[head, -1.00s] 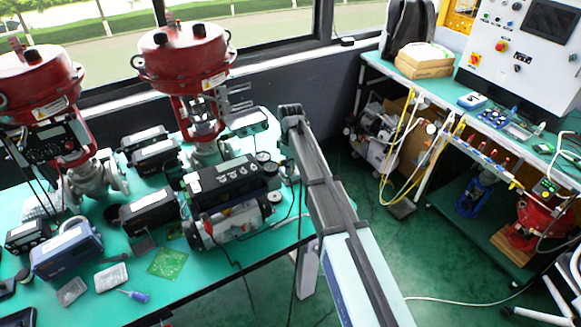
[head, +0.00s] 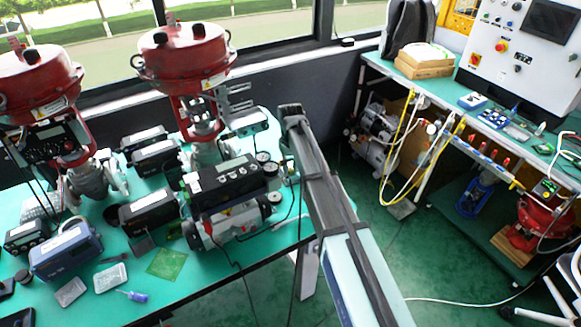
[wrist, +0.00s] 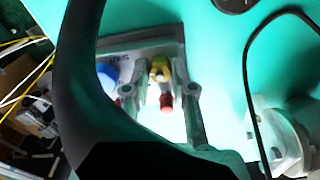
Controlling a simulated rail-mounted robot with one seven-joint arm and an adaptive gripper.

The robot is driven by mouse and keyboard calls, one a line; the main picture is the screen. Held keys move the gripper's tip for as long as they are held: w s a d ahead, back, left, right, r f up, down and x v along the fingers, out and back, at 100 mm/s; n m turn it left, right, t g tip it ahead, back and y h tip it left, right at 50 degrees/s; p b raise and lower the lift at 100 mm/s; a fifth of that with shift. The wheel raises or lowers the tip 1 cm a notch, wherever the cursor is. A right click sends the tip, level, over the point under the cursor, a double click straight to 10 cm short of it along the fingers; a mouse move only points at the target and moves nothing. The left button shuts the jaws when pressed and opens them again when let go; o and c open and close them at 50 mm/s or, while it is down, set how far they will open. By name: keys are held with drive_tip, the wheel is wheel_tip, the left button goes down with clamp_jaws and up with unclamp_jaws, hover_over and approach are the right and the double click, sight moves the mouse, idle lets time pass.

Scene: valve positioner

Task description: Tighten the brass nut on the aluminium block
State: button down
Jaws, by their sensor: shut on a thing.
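The brass nut (wrist: 159,68) shows in the wrist view, at the upper middle. It sits by the grey aluminium block (wrist: 140,44), which lies against the green surface. My gripper (wrist: 161,84) reaches up from below with one grey finger on each side of the nut, and it is shut on it. A red part (wrist: 166,103) shows between the fingers, just below the nut. A blue round part (wrist: 105,76) is on the block, left of the nut. In the head view my arm hides the nut, and I cannot make out the fingertips.
A black positioner with gauges (head: 225,180) stands on the green bench left of my arm. Red valve actuators (head: 187,55) rise behind it. A dark cable (wrist: 250,75) curves right of the block. The floor (head: 385,255) right of my arm is largely clear.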

sight(290, 169)
drive_tip(key=shift+m, duration=0.7)
drive_tip(key=c, duration=1.2)
unclamp_jaws()
drive_tip(key=shift+c, duration=0.2)
wheel_tip(290, 169, up, 12)
